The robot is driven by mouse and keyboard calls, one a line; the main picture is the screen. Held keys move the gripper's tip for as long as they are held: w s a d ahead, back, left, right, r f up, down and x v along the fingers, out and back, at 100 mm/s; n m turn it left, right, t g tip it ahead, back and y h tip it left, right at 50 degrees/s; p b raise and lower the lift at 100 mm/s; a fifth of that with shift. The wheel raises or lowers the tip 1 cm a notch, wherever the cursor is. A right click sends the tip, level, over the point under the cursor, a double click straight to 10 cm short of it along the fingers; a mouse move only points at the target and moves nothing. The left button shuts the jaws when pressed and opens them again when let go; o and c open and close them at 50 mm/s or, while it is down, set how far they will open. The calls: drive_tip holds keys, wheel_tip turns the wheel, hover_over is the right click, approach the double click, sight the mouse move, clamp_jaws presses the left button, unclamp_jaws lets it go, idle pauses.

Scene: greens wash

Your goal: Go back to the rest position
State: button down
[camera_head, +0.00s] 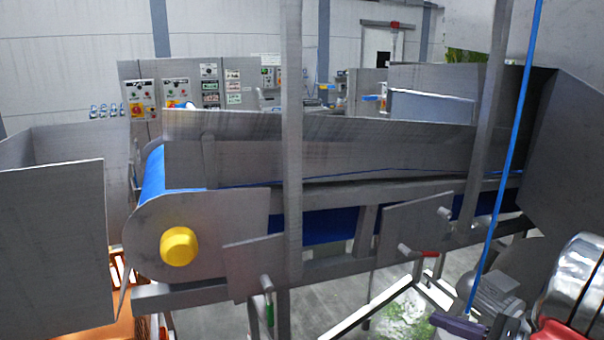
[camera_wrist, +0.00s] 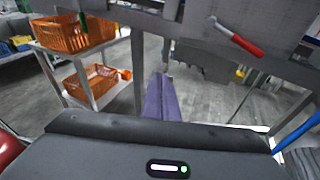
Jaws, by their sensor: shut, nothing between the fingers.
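My gripper (camera_wrist: 162,80) shows in the wrist view as purple fingers pressed together, with nothing between them. They point out over the grey floor, below the grey metal frame of the conveyor. In the head view my gripper (camera_head: 436,319) is at the lower right, in front of and below the conveyor, its purple finger pointing left. It appears apart from the conveyor frame. Part of my arm fills the lower right corner there.
The conveyor (camera_head: 330,150) with a blue belt spans the head view. A red handle (camera_wrist: 240,40) and green handle (camera_head: 268,308) stick out from its frame. A blue upright line (camera_head: 510,165) passes near my arm. Orange crates (camera_wrist: 92,80) stand on a rack at left.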

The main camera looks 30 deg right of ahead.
drive_tip(key=w+a+r+n+g+y, duration=0.1)
drive_tip(key=w+a+n+g, duration=0.2)
drive_tip(key=a+n, duration=0.35)
drive_tip(key=w+a+r+n+g+y, duration=0.1)
drive_tip(key=w+a+n+g, duration=0.25)
drive_tip(key=a, duration=0.65)
drive_tip(key=w+a+n+g+y, duration=0.1)
drive_tip(key=w+a+n+g, duration=0.2)
drive_tip(key=a, duration=0.5)
drive_tip(key=s+a+r+n+h, duration=0.3)
drive_tip(key=a+n, duration=0.5)
drive_tip(key=n, duration=0.2)
drive_tip(key=s+a+r+n+h, duration=0.3)
drive_tip(key=a+n+h, duration=0.1)
drive_tip(key=a+n, duration=0.5)
drive_tip(key=shift+n, duration=0.9)
